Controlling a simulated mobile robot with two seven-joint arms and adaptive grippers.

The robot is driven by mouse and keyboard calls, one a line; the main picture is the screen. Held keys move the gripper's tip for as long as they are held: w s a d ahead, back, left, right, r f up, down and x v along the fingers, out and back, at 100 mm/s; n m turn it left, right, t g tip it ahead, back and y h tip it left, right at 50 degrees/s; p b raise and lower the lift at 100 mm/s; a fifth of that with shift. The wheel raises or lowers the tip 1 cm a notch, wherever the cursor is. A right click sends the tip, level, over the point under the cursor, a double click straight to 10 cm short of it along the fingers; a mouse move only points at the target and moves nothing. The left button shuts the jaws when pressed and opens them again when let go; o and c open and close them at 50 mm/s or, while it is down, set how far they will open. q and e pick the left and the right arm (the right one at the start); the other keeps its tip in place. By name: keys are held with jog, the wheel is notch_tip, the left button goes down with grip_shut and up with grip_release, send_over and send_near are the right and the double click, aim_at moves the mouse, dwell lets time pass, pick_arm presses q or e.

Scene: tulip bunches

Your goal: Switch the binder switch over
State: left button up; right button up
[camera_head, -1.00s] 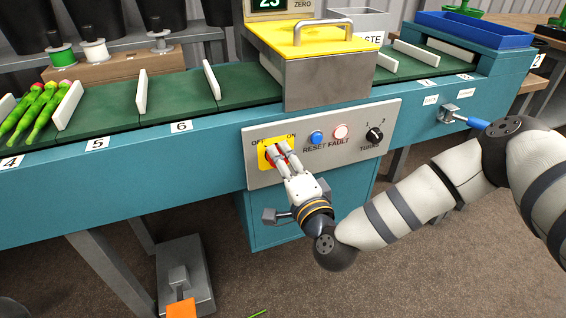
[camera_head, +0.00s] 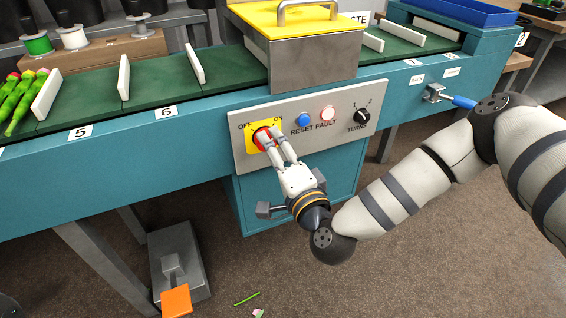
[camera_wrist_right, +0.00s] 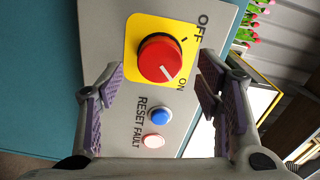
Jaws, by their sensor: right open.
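The binder switch is a red round knob (camera_head: 262,137) on a yellow plate marked OFF and ON, on the grey panel (camera_head: 345,100). In the right wrist view the knob (camera_wrist_right: 158,56) has a white line pointing toward the ON side; a black tick shows on the plate toward OFF. My right gripper (camera_head: 270,134) is in front of the switch, its fingers partly covering the knob. In the wrist view its fingers (camera_wrist_right: 160,78) are apart, one on each side of the knob, with nothing between them and clear of it. My left gripper is not in view.
Right of the switch are a blue reset button (camera_head: 304,120), a pale fault lamp (camera_head: 328,113) and a black turns knob (camera_head: 362,116). A green conveyor (camera_head: 145,92) with white dividers runs above. A grey foot pedal (camera_head: 180,262) with an orange block stands on the floor.

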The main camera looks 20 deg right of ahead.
jog(key=s, duration=0.9)
jog(key=shift+s+d, duration=0.2)
jog(key=shift+s, duration=0.1)
